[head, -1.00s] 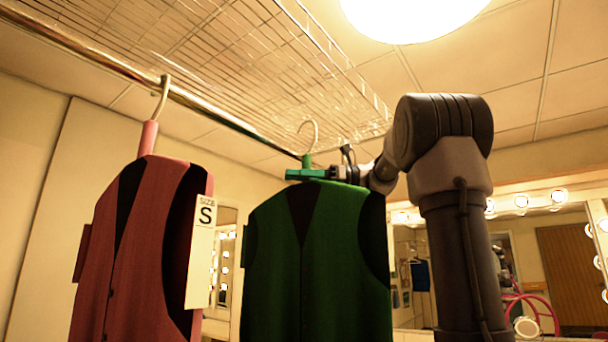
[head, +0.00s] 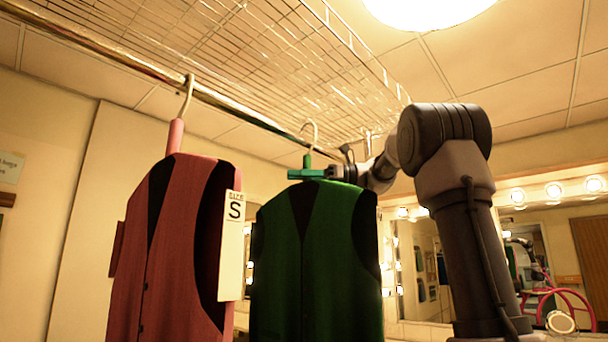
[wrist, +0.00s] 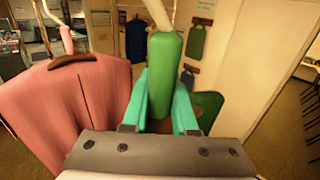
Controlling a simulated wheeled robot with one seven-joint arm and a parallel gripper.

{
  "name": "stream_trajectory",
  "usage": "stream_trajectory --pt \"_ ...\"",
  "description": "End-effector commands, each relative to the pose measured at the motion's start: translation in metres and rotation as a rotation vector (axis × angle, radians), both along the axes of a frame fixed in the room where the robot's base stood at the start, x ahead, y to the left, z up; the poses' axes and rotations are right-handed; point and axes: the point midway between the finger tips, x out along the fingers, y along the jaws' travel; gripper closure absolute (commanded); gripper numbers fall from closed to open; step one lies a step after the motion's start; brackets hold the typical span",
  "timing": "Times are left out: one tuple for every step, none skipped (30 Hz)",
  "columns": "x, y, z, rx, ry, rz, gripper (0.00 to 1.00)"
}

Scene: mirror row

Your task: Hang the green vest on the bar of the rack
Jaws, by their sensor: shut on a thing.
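The green vest (head: 330,270) hangs from its hanger, which has a green neck and a pale hook (head: 312,132). My gripper (head: 307,173), with teal fingers, is shut on the green hanger neck just above the vest's shoulders. In the wrist view the green neck (wrist: 167,75) stands between the two fingers. The rack's metal bar (head: 230,104) runs from upper left toward the middle. The pale hook shows in front of or near the bar's far end; I cannot tell whether it touches the bar.
A red vest (head: 170,260) with a white size S tag (head: 232,245) hangs on the bar to the left, close to the green vest. It also shows in the wrist view (wrist: 75,100). A wire shelf (head: 270,60) lies above the bar. Lit mirrors (head: 425,260) line the wall behind.

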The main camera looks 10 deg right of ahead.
Motion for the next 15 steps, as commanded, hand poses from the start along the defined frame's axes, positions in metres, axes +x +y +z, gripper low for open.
stream_trajectory --pt "0.004 0.003 0.0 0.001 -0.001 0.002 1.0" --pt "0.005 0.005 0.0 0.001 -0.001 0.002 1.0" --pt "0.005 0.004 -0.002 0.002 0.001 0.001 1.0" --pt "0.005 0.004 -0.005 0.002 0.001 0.001 1.0" --pt "0.005 0.004 -0.008 0.002 0.002 0.001 1.0" --pt "0.005 0.004 -0.011 0.002 0.001 0.001 1.0" --pt "0.005 0.004 -0.013 0.002 0.001 0.001 1.0" --pt "0.005 0.004 -0.015 0.002 0.001 0.001 1.0" --pt "0.005 0.004 -0.019 0.002 0.002 0.001 1.0" --pt "0.005 0.004 -0.021 0.002 0.001 0.001 1.0" --pt "0.005 0.004 -0.022 0.001 0.0 0.001 1.0" --pt "0.005 0.004 -0.025 0.001 0.0 0.001 1.0" --pt "0.005 0.004 -0.026 0.001 0.001 0.001 1.0" --pt "0.005 0.004 -0.028 0.001 0.001 0.001 1.0" --pt "0.005 0.004 -0.03 0.001 0.001 0.001 1.0"
